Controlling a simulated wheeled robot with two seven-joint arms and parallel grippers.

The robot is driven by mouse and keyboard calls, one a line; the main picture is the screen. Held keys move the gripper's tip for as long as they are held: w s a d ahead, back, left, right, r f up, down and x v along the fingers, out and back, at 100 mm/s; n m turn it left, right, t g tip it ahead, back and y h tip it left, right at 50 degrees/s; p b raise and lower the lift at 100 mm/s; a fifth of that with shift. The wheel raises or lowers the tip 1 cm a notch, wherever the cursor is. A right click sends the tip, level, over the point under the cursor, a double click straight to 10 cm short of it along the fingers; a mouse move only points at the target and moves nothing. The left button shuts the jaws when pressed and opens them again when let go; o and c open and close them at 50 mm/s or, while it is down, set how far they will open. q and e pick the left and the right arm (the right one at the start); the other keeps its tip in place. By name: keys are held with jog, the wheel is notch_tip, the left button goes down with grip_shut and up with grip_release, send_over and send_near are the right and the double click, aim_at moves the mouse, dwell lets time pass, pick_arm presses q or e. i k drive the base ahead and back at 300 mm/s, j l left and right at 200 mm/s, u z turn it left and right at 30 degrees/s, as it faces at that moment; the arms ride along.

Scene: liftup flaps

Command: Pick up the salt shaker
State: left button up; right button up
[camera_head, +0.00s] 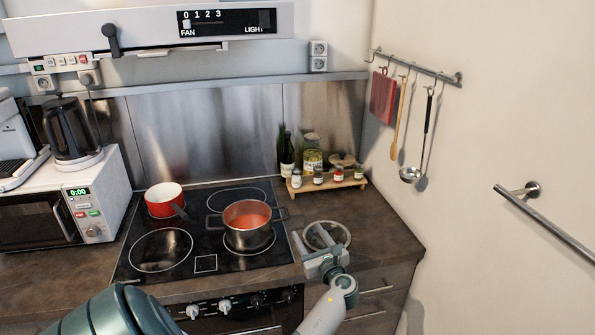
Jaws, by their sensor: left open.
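A small wooden rack (330,186) stands on the counter at the back right of the stove and holds several small jars. The leftmost small shaker (296,179) has a pale label; I cannot tell for certain which jar is the salt shaker. My left gripper (316,243) is open and empty over the counter right of the stove. It is nearer to me than the rack and apart from it. My right gripper is not in view.
A steel pot (248,226) with red contents and a red pan (164,200) sit on the stove. A dark bottle (287,158) and a large jar (312,152) stand behind the small jars. Counter at right is clear.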

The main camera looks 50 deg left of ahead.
aim_at(296, 176)
jog(key=i+j, duration=0.4)
jog(key=j, duration=0.15)
jog(key=i+j, duration=0.1)
jog(key=j, duration=1.1)
jog(key=i+z, duration=0.05)
jog(key=i, duration=0.05)
